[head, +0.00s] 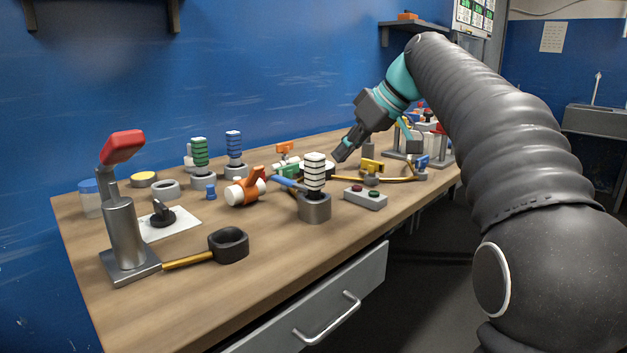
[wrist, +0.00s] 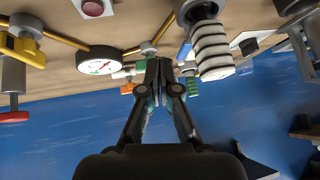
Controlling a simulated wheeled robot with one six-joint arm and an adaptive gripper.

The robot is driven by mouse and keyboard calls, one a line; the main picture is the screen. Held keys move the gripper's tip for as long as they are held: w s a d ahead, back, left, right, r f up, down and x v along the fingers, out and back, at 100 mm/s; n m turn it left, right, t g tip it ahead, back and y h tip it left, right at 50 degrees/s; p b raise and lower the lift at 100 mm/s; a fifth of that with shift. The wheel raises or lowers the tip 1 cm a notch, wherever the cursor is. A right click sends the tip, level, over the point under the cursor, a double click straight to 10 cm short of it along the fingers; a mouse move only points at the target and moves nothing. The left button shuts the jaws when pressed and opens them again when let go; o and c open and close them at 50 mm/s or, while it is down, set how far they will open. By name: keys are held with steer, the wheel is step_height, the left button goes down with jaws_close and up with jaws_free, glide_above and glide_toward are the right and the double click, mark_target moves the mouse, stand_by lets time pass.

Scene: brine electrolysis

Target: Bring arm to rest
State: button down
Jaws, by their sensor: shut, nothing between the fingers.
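My gripper (head: 341,152) is held over the workbench (head: 120,318), just right of the white ribbed cylinder (head: 314,172) in its grey metal cup. My arm reaches in from the right side. In the wrist view, the two dark fingers of my gripper (wrist: 158,72) are closed together with nothing between them. The white ribbed cylinder (wrist: 211,48) shows close to the right of the fingers there. A round gauge (wrist: 99,60) shows to their left. In the head view I cannot tell how far the fingertips are above the bench.
A red-handled stand (head: 122,232), a black cup (head: 229,245) and an orange valve (head: 246,187) stand left. Yellow (head: 372,166) and blue (head: 420,163) valves stand right. The front left bench is clear.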

steer(key=s+d+f+m+t+h, duration=0.1)
steer(key=s+d+f+m+h, duration=0.2)
steer(key=s+f, duration=1)
steer(key=s+d+f+m+t+h, duration=0.1)
steer(key=s+d+f+m+h, duration=0.2)
steer(key=s+f, duration=1)
steer(key=shift+s+d+f+m+h, duration=0.15)
steer(key=shift+s+d+m+h, duration=0.25)
steer(key=shift+s+d+m, duration=2)
steer(key=shift+s+a+n, duration=0.45)
steer(key=shift+a+n, duration=0.05)
